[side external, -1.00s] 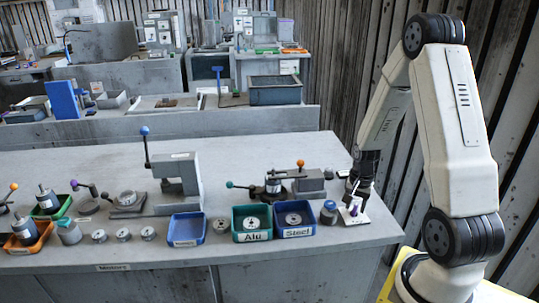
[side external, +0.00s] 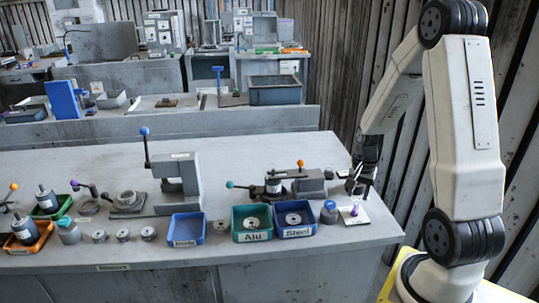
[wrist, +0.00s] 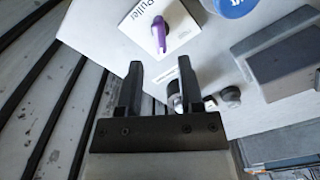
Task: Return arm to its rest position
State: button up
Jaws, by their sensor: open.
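My gripper (side external: 358,186) is at the right end of the workbench (side external: 330,256), above the bench top and beside a white card with a purple object. In the wrist view my gripper (wrist: 147,92) shows two dark fingers spread apart with nothing between them. The purple object (wrist: 159,34) lies on the white card (wrist: 178,22), marked "Puller", ahead of the fingers. In the side external view the purple object (side external: 354,211) is on the card, just below and in front of the fingers, apart from them.
A blue-capped container (side external: 329,213) stands left of the card. Blue Steel (side external: 283,233) and green Alu (side external: 245,239) bins sit further left. A grey block (side external: 308,185) with a knob-topped lever is behind them. A wooden slatted wall (side external: 350,50) rises close behind my arm.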

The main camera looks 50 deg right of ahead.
jog(key=shift+w+a+r+n, duration=0.15)
jog(key=shift+w+a+n, duration=0.2)
jog(key=shift+a, duration=0.1)
jog(key=w+a+r+n+t, duration=0.1)
jog(key=a+r+n, duration=0.1)
jog(key=a+n, duration=0.5)
jog(key=w+a+r+n+t, duration=0.1)
jog(key=a+n, duration=0.7)
jog(key=a, duration=0.8)
notch_tip(320, 180, up, 2)
jog(key=shift+w+a+r+t, duration=0.1)
jog(key=shift+w+a+t, duration=0.25)
jog(key=shift+w, duration=0.2)
jog(key=shift+r, duration=0.1)
